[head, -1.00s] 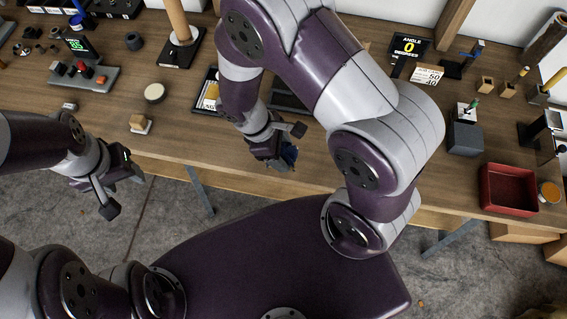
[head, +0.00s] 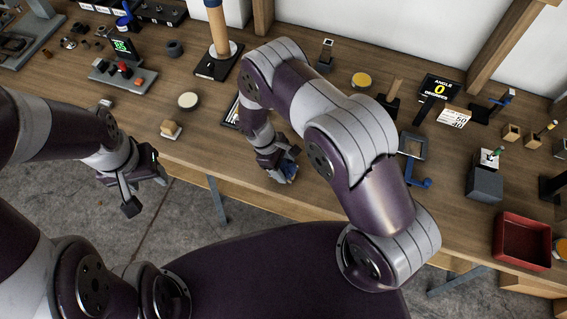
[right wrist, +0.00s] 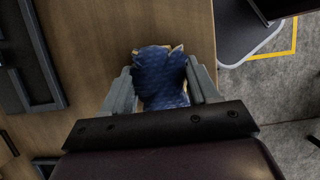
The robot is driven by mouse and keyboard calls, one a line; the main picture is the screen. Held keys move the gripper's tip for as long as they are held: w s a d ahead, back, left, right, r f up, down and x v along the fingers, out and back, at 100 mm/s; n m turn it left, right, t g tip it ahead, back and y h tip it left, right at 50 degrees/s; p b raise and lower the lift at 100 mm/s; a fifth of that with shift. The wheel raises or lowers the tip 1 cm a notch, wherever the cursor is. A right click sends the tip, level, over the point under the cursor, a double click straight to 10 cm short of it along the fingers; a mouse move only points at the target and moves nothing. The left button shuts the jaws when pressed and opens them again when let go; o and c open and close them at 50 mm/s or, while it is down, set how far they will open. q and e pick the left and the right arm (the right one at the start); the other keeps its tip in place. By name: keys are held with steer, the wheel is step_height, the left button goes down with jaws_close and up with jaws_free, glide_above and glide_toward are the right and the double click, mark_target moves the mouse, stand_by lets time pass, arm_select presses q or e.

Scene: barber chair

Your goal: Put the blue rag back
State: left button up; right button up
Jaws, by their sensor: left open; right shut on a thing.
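The blue rag (right wrist: 160,75) is crumpled between the fingers of my right gripper (right wrist: 162,88) in the right wrist view. In the head view a small part of the rag (head: 289,171) shows at the tip of my right gripper (head: 280,165), near the table's front edge. Whether the rag touches the table cannot be told. My left gripper (head: 143,185) is open and empty, in front of the table edge at the left, over the floor.
The wooden table (head: 215,160) holds a red tray (head: 522,243) at right, a grey box (head: 485,184), a blue-handled tool (head: 416,182), a round white-topped item (head: 188,100) and a small wooden block (head: 170,130).

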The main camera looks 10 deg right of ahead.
steer(key=shift+f, duration=0.15)
steer(key=shift+f+b, duration=0.1)
steer(key=shift+b, duration=0.2)
steer(key=o, duration=0.9)
steer(key=shift+o, duration=0.2)
steer(key=shift+r+p, duration=0.4)
steer(key=shift+r, duration=0.05)
steer(key=b+v, duration=0.3)
steer(key=v, duration=0.9)
step_height(320, 180, up, 6)
steer(key=m+t+y, duration=0.1)
steer(key=m+y, duration=0.1)
steer(key=m, duration=0.2)
glide_above(285, 164)
steer(key=s+d+r+m+t+y, duration=0.1)
steer(key=s+d+r+m+t, duration=0.2)
steer(key=s, duration=0.6)
steer(key=d+r+m, duration=0.2)
steer(key=d+m, duration=0.1)
steer(key=m, duration=0.1)
steer(key=shift+d+r+y, duration=0.35)
steer(key=shift+r+y, duration=0.05)
